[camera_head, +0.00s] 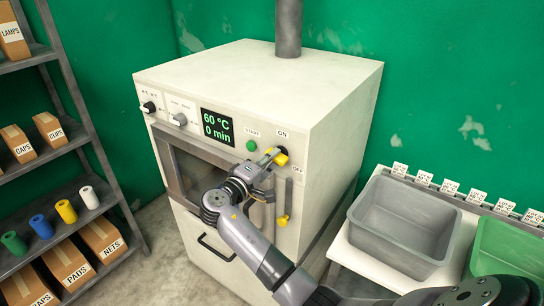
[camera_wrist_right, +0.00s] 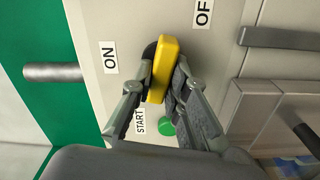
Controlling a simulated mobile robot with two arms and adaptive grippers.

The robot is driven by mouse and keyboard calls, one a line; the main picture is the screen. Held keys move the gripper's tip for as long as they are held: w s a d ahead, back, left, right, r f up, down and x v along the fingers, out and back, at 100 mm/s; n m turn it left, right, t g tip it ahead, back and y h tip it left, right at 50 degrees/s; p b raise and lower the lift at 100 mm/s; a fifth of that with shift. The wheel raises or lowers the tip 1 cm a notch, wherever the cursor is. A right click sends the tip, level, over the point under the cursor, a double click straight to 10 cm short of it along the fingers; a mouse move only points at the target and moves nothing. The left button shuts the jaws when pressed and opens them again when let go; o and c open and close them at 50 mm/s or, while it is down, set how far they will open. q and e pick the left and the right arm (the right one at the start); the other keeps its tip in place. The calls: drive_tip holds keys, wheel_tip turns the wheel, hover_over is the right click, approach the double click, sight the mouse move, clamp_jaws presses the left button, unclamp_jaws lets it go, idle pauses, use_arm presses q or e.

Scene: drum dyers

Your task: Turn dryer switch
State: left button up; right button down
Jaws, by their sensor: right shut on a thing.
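The dryer (camera_head: 335,110) is a cream cabinet with a display reading 60 °C and 0 min. Its yellow switch (camera_head: 281,159) is on the upper right of the front, by the ON and OFF labels. My right gripper (camera_head: 270,157) reaches it from the front and is shut on it. In the right wrist view, the two fingers (camera_wrist_right: 152,88) close around the yellow switch (camera_wrist_right: 164,62). The handle lies roughly crosswise between the ON label (camera_wrist_right: 110,57) and the OFF label (camera_wrist_right: 203,12). Its dark base is partly hidden. My left gripper is out of view.
The green START button (camera_head: 251,145) is left of the switch; it also shows beside the fingers (camera_wrist_right: 167,127). A door handle (camera_head: 281,205) with a yellow part is below. A grey bin (camera_head: 405,220) stands right; a shelf (camera_head: 65,140) with boxes stands left.

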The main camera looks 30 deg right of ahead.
drive_tip(key=shift+n+p, duration=0.4)
drive_tip(key=shift+n, duration=0.7)
drive_tip(key=shift+f, duration=0.1)
drive_tip(key=c, duration=1.6)
unclamp_jaws()
drive_tip(key=shift+o, duration=0.2)
drive_tip(key=v, duration=1.2)
drive_tip(key=shift+f, duration=0.1)
